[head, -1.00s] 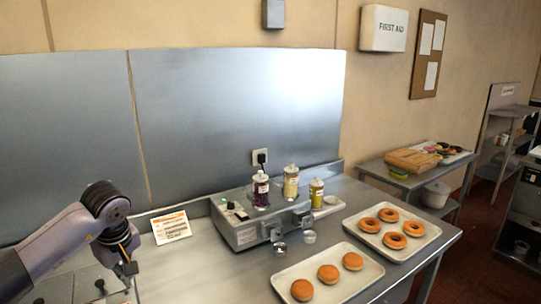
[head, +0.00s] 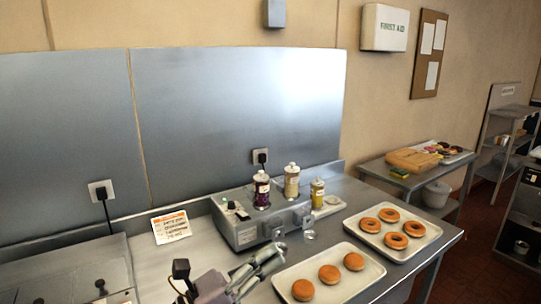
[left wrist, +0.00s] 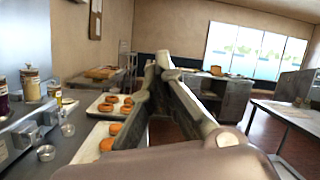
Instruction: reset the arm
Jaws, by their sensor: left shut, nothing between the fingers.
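My left gripper (head: 277,256) is low at the bottom centre of the head view, over the front of the steel counter. It points right and away, left of the donut tray. Its fingers are together and hold nothing. In the left wrist view the fingers (left wrist: 158,66) reach forward across the middle, with the room behind them. My right gripper is in neither view.
A glaze machine (head: 245,232) with several bottles stands behind my gripper, with small metal cups before it. Trays of plain donuts (head: 345,285) and ring donuts (head: 432,238) lie to the right. A label card (head: 171,227) stands at left.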

